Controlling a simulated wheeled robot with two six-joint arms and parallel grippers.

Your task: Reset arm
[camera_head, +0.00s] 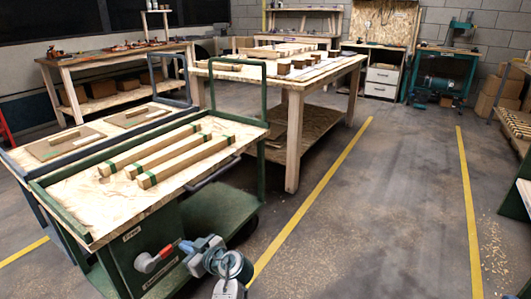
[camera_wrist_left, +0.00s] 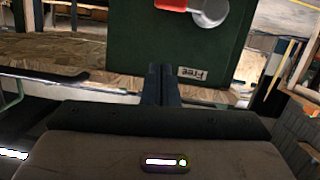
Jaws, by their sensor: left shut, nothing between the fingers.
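My left gripper (camera_head: 187,247) is at the bottom of the head view, in front of the green cart's end panel (camera_head: 127,262). Its arm is low, below the level of the cart top. In the left wrist view its two dark fingers (camera_wrist_left: 160,84) are together with nothing between them. The panel fills the middle of that view, with a red and grey fitting (camera_wrist_left: 195,8) and a small "Free" label (camera_wrist_left: 192,74). I cannot tell the exact gap to the panel. My right gripper is not in view.
The green cart carries three wooden bars (camera_head: 185,153) with green bands. A blue-grey cart (camera_head: 30,167) stands beside it. A wooden table (camera_head: 320,75) with small blocks is behind. Open floor (camera_head: 390,200) lies to the right, between yellow lines.

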